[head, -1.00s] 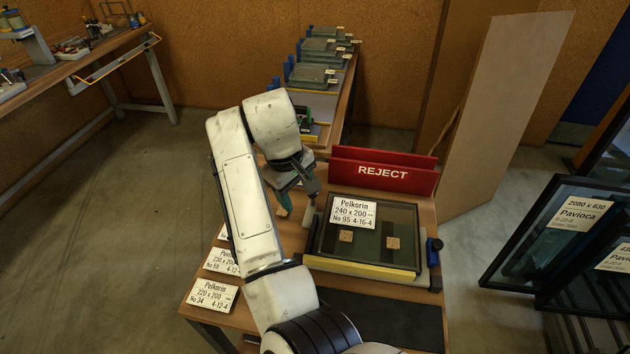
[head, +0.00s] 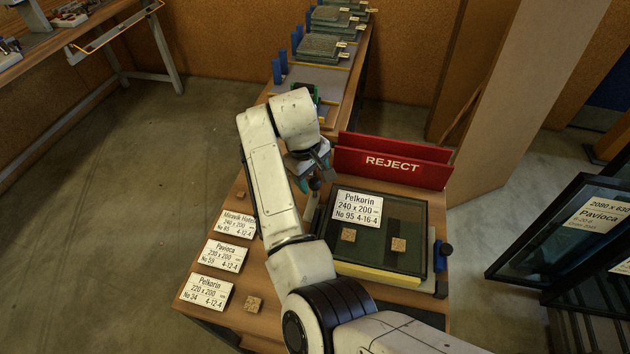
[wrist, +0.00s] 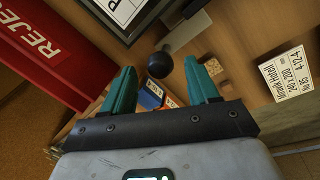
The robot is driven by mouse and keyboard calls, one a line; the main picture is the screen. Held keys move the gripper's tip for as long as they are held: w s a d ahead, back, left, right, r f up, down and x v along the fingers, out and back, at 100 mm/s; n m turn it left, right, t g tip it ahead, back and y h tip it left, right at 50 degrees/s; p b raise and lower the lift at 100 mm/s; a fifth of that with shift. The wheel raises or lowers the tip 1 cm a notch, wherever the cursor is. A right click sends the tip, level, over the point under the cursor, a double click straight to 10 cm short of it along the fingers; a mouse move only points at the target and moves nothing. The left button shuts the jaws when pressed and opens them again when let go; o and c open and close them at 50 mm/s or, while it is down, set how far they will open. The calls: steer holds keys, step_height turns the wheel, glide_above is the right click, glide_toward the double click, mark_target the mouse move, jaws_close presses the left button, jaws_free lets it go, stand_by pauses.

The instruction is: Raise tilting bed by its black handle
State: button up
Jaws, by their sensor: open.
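The tilting bed (head: 376,274), with a yellow front edge, lies on the wooden table and carries a dark-framed glass unit (head: 412,222) labelled Pelkorin 240 x 200. The black handle's round knob (head: 315,184) is at the bed's left side. It shows as a dark ball (wrist: 160,64) in the wrist view, framed between my gripper's fingertips. My gripper (wrist: 159,70) has two teal fingers, spread apart and empty. In the head view my gripper (head: 303,178) is right by the knob, partly hidden by my arm. Contact cannot be told.
A red REJECT bin (head: 392,164) stands behind the bed. Several label cards, including a Pavioca card (head: 225,256), lie at the table's left. A blue clamp (head: 441,256) is at the bed's right. Glass panels (head: 560,235) lean at the far right.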

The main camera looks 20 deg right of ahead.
mark_target(314, 181)
steer(key=shift+w+d+f, duration=0.1)
steer(key=shift+d+f, duration=0.1)
steer(key=shift+f, duration=0.7)
steer(key=shift+d+f, duration=0.15)
steer(key=shift+f, duration=0.7)
steer(key=shift+c, duration=0.2)
jaws_close()
